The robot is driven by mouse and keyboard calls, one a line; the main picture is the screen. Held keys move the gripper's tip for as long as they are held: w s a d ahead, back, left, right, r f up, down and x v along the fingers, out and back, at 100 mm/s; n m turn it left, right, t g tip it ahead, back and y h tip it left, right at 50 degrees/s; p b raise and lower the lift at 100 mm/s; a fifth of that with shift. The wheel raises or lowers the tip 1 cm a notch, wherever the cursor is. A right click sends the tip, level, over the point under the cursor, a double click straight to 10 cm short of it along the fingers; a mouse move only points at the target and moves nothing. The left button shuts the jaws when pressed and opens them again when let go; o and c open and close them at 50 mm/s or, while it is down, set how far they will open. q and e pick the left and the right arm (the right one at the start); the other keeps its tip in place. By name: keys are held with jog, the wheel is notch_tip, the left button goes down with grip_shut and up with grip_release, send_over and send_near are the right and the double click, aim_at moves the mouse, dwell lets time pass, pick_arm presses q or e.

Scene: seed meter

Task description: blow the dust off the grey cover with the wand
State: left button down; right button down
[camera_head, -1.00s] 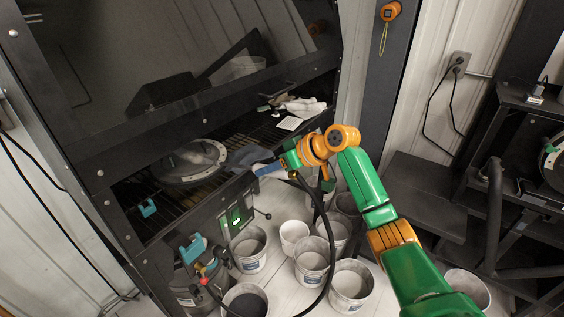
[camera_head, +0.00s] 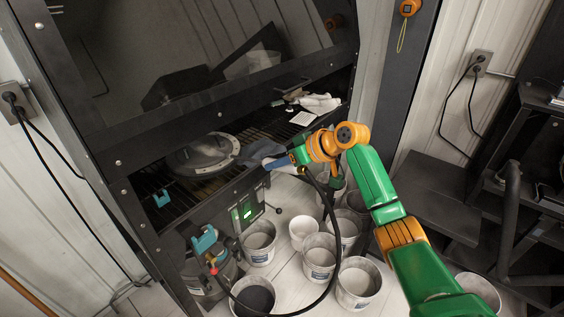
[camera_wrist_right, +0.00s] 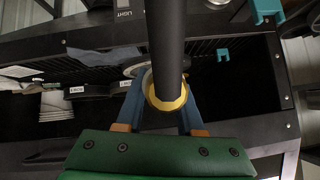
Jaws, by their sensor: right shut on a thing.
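The round grey cover (camera_head: 203,154) lies on the slatted grate inside the dark cabinet, to the left of my right gripper in the head view. Part of it shows behind the wand in the right wrist view (camera_wrist_right: 137,69). My right gripper (camera_head: 279,163) is at the cabinet's front opening, apart from the cover. In the right wrist view its blue fingers (camera_wrist_right: 163,108) are shut on the wand (camera_wrist_right: 165,45), a dark tube with a brass-coloured ring. The wand's tip is hard to make out in the head view. My left gripper is out of view.
A black hose (camera_head: 331,245) loops from my right gripper to a canister (camera_head: 208,268). Several buckets stand on the floor, including a white one (camera_head: 303,232). A grey cloth (camera_head: 260,151) lies near the gripper, and white gloves (camera_head: 320,103) lie farther back.

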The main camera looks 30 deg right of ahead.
jog(key=shift+w+a+r+p, duration=0.1)
jog(key=shift+w+a+p, duration=0.35)
jog(key=shift+w+a, duration=0.3)
jog(key=shift+w+a+p, duration=0.15)
jog(key=shift+w+a, duration=0.25)
jog(key=shift+w, duration=0.2)
jog(key=shift+w+a+p, duration=0.15)
jog(key=shift+w+a, duration=0.25)
jog(key=shift+w, duration=0.2)
jog(key=shift+d, duration=1.8)
jog(key=shift+s, duration=0.1)
jog(key=s+d+r+p, duration=0.1)
jog(key=s+d+r, duration=0.1)
jog(key=s, duration=0.5)
jog(key=s+d+r+p, duration=0.2)
jog(key=s+d, duration=0.1)
jog(key=s, duration=0.4)
jog(key=shift+d+r, duration=0.3)
jog(key=shift+d, duration=0.1)
